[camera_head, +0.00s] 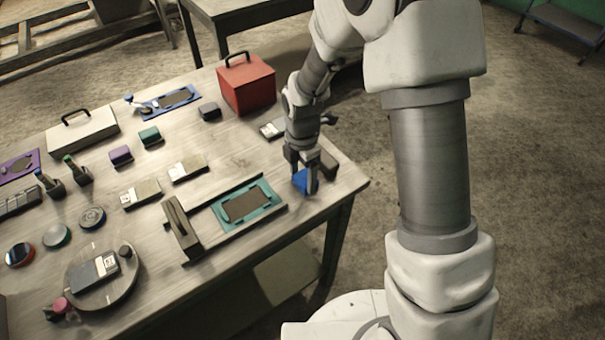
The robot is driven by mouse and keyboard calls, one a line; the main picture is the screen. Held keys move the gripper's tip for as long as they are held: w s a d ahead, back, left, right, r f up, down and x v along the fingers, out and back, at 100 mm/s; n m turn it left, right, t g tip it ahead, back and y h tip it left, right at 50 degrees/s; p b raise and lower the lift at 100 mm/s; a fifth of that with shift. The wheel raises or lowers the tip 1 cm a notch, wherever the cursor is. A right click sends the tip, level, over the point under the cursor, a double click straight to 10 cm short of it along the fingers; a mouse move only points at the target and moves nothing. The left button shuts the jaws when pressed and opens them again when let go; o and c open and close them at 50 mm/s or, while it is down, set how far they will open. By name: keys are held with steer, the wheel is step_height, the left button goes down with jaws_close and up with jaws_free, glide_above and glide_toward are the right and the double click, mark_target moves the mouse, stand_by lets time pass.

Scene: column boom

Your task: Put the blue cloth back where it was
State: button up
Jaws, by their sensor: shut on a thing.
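The blue cloth (306,182) is a small bright blue piece near the right corner of the work table. My gripper (306,178) points down over it, with its fingers closed on the cloth. The cloth is at or just above the table top; I cannot tell whether it touches. The fingers and wrist hide part of it. A dark block (328,163) is right behind the gripper, partly hidden by it.
A teal tray (273,193) with a dark panel lies left of the gripper, beside a dark bar (181,228). A red box (246,84) stands at the back. A round plate (87,293) holds a dark device. The table's right edge is close to the gripper.

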mark_target(303, 179)
steer(key=o, duration=1.1)
steer(key=shift+f, duration=0.1)
step_height(303, 179, up, 12)
steer(key=shift+r+p, duration=0.25)
steer(key=shift+p, duration=0.4)
steer(key=s+d+r+m+t, duration=0.3)
steer(key=s+d+r+m, duration=0.5)
steer(key=r+m, duration=0.5)
steer(key=shift+s+d+r+m+t, duration=0.5)
steer(key=shift+s+d+m, duration=0.35)
steer(key=shift+s+m, duration=1)
steer(key=shift+s+d+r+m+t, duration=0.35)
steer(key=shift+s+d+r+m, duration=0.35)
steer(key=shift+s+m, duration=1.15)
steer(key=shift+s+d+r+m+t, duration=0.45)
steer(key=shift+s+d+m, duration=0.8)
steer(key=shift+m, duration=0.95)
steer(key=shift+s+a, duration=0.2)
steer(key=shift+a, duration=0.05)
